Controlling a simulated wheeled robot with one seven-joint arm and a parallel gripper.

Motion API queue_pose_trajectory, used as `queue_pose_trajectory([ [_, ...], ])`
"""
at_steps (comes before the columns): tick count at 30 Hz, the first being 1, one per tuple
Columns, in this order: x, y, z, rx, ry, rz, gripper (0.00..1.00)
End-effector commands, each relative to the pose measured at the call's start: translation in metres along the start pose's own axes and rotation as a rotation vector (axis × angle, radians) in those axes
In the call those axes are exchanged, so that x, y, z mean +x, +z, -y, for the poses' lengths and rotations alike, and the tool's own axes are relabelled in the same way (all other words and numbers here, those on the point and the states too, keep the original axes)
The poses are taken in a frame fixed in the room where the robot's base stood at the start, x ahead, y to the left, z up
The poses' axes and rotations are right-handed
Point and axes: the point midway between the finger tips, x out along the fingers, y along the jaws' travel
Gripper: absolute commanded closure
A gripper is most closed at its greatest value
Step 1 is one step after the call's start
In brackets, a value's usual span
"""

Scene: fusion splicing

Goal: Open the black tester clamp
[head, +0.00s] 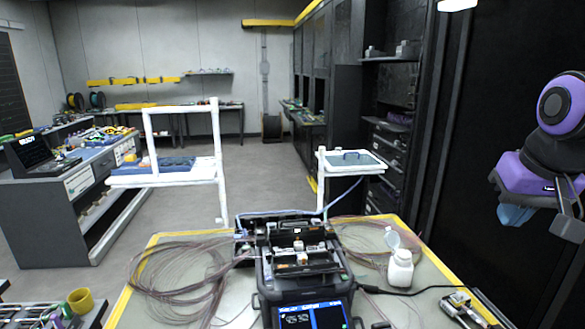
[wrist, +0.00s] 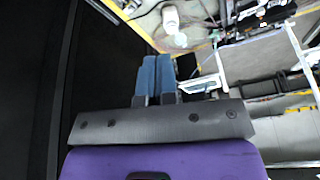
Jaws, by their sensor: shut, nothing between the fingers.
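A black splicing machine (head: 300,262) with a lit screen (head: 312,316) stands at the front middle of the workbench. Small black clamp parts (head: 300,246) sit on its top; I cannot tell which part is the tester clamp or whether it is open. Part of the machine also shows at the top right of the wrist view (wrist: 262,14). My gripper (head: 514,216) hangs in the air at the right, well away from the machine and right of the bench. In the wrist view its blue fingers (wrist: 156,76) are side by side, shut and empty.
A white bottle (head: 400,268) with its lid open stands right of the machine. A metal tool (head: 464,308) lies at the bench's right front. Coiled fibre (head: 180,282) covers the left. White-framed stands (head: 218,170) (head: 321,180) rise behind. Black cabinets (head: 478,130) wall the right side.

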Motion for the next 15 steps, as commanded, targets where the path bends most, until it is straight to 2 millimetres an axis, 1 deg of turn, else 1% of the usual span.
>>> queue_pose_trajectory([
  [1, -0.010, 0.011, 0.005, -0.028, -0.008, -0.019, 1.00],
  [6, -0.035, 0.046, 0.015, -0.112, -0.029, -0.062, 1.00],
  [9, -0.043, 0.063, 0.018, -0.151, -0.039, -0.081, 1.00],
  [13, -0.050, 0.077, 0.020, -0.181, -0.047, -0.097, 1.00],
  [14, -0.050, 0.079, 0.020, -0.185, -0.048, -0.099, 0.95],
  [15, -0.051, 0.081, 0.021, -0.189, -0.049, -0.100, 0.86],
])
